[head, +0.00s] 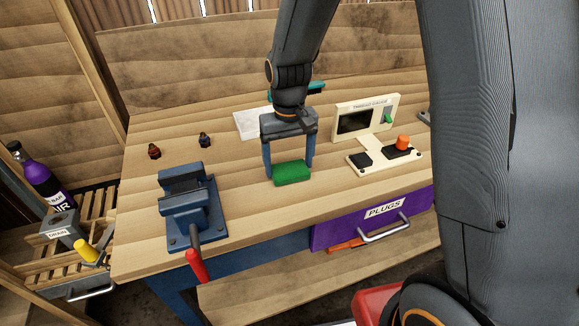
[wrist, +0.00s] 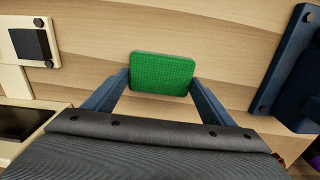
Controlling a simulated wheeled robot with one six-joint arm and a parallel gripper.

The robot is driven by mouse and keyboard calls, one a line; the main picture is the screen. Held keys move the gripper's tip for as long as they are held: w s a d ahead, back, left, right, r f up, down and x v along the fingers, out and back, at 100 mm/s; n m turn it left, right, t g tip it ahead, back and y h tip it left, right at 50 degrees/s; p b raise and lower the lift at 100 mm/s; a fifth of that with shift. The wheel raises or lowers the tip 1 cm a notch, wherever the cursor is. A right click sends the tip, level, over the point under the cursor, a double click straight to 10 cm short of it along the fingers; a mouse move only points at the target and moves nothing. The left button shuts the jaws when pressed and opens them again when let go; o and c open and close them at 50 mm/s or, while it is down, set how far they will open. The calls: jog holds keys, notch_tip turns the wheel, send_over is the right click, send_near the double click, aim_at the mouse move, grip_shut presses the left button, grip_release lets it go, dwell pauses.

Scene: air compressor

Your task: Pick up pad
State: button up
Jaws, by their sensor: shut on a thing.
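The pad is a green rounded block (head: 292,173) in the middle of the wooden workbench in the head view. It also shows in the wrist view (wrist: 162,73), with a fine grid on its face. My gripper (head: 291,170) is shut on the pad, with a blue finger at each short side. In the wrist view the fingers (wrist: 160,84) reach the pad's left and right edges. I cannot tell whether the pad touches the bench or is slightly above it.
A blue vise (head: 190,205) with a red handle stands to the left. A cream gauge panel (head: 366,122) and a base with an orange knob (head: 403,142) stand to the right. A white sheet (head: 249,123) lies behind. A purple drawer (head: 345,226) is below the bench's front edge.

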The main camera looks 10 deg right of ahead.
aim_at(289, 166)
notch_tip(289, 166, up, 10)
jog(key=b, duration=0.2)
dwell(0.3)
jog(key=shift+o, duration=1)
jog(key=shift+f, duration=0.1)
jog(key=shift+c, duration=0.6)
